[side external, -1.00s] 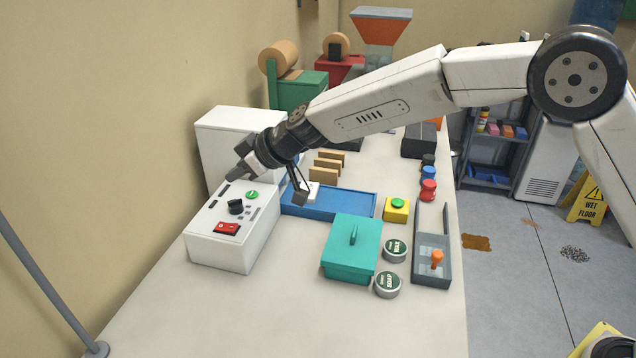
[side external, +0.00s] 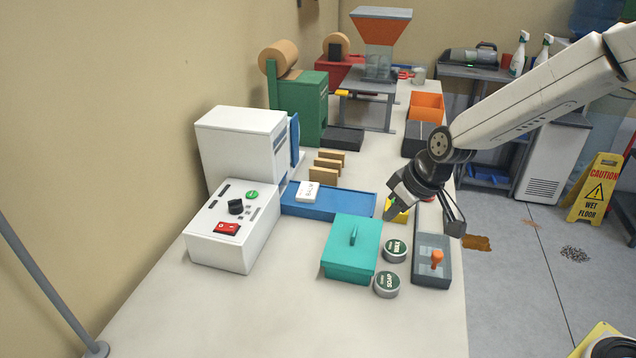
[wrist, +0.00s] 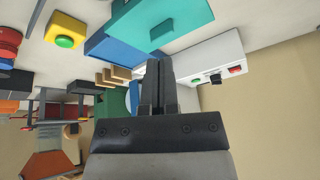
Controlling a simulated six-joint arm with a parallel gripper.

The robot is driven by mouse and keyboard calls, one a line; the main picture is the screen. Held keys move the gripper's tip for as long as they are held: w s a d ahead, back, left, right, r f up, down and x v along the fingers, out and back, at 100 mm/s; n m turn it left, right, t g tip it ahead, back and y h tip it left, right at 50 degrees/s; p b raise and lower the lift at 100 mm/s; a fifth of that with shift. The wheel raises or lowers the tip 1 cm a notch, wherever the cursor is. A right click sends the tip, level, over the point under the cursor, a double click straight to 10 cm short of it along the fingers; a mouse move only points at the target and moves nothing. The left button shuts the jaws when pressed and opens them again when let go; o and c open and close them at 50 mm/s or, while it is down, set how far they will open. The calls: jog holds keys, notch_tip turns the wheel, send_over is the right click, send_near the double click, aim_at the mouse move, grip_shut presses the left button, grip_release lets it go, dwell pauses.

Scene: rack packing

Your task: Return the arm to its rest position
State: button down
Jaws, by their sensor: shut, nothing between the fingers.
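My gripper (side external: 394,210) is over the right part of the bench in the side view, in front of the yellow box with the green button (side external: 398,216) and partly hiding it. In the wrist view its two fingers (wrist: 159,68) lie together, shut and empty. The teal lidded box (side external: 350,262) is just left of and below it in the side view. The grey tray with an orange handle (side external: 432,283) is below it to the right.
The white control box (side external: 215,250) with a dial and red switch stands at the left. A blue tray (side external: 335,206) holds a white block (side external: 308,192). Two round tins (side external: 387,284) sit beside the teal box. Wooden slats (side external: 325,174) stand behind. The front bench is clear.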

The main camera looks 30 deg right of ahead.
jog(key=s+d+f+m+g+h, duration=0.1)
jog(key=s+d+f+m+h, duration=0.1)
jog(key=s+d, duration=0.5)
jog(key=s+f+m, duration=0.1)
jog(key=s, duration=0.5)
jog(key=shift+s+d+g, duration=0.25)
jog(key=shift+d+g, duration=0.15)
